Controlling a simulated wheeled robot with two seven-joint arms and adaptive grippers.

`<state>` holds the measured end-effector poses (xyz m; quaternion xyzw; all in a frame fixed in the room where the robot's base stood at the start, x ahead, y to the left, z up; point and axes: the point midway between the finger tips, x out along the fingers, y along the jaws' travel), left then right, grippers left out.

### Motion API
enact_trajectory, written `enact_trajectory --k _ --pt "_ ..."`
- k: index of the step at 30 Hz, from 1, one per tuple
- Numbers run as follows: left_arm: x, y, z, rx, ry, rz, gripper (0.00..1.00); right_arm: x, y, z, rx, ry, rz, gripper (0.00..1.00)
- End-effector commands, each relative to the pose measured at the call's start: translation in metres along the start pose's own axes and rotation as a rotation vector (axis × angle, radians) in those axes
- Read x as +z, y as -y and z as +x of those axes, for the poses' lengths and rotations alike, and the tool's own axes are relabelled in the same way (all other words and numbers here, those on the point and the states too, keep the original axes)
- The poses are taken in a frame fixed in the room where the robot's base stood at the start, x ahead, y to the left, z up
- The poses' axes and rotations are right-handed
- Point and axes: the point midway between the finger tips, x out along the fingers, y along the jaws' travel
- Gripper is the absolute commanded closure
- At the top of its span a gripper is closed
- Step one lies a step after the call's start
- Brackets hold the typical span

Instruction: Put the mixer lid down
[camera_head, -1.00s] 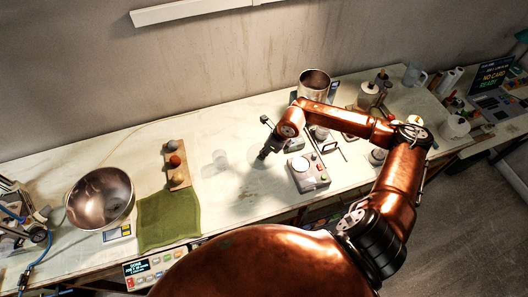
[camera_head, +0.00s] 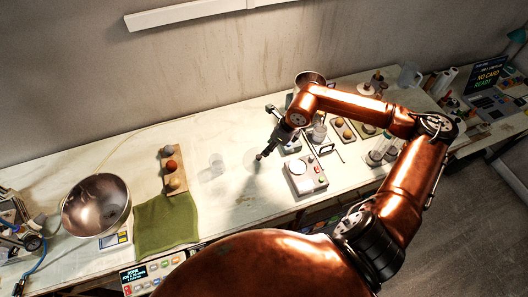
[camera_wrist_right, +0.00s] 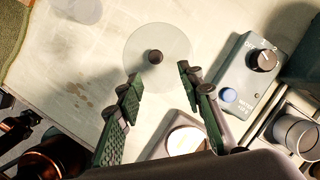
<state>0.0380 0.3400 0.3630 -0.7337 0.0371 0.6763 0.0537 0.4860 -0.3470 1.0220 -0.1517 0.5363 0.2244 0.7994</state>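The mixer lid (camera_wrist_right: 135,45) is a clear round disc with a dark knob in its middle. In the right wrist view it appears to lie flat on the pale bench. In the head view its clear disc is faint, and its dark knob (camera_head: 259,157) shows just below my right gripper (camera_head: 272,143). In the right wrist view my right gripper (camera_wrist_right: 159,74) has its two green-padded fingers spread apart. The knob is visible beyond the fingertips, with nothing held between them. My left gripper is not in view.
A white-topped device (camera_head: 305,176) stands right of the lid, and a grey dial box (camera_wrist_right: 248,78) is close beside it in the wrist view. A metal pot (camera_head: 309,79) stands behind. A wooden ball tray (camera_head: 183,185), green cloth (camera_head: 165,225) and metal bowl (camera_head: 97,207) are left.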

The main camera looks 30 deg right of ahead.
Motion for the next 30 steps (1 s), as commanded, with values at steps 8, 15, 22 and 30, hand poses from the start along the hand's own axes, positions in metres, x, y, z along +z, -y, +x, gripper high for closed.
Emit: enact_trajectory --k 8,15,22,30 --pt "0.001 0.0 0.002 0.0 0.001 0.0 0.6 0.0 0.0 -0.028 0.0 0.0 -0.001 0.65" --pt "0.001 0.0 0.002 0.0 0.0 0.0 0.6 0.0 -0.001 -0.03 0.001 0.001 0.0 0.65" --pt "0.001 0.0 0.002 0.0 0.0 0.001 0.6 0.0 0.0 -0.03 0.001 0.0 0.0 0.65" --pt "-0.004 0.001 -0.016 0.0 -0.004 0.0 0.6 0.008 -0.001 -0.05 -0.002 0.005 -0.001 0.65"
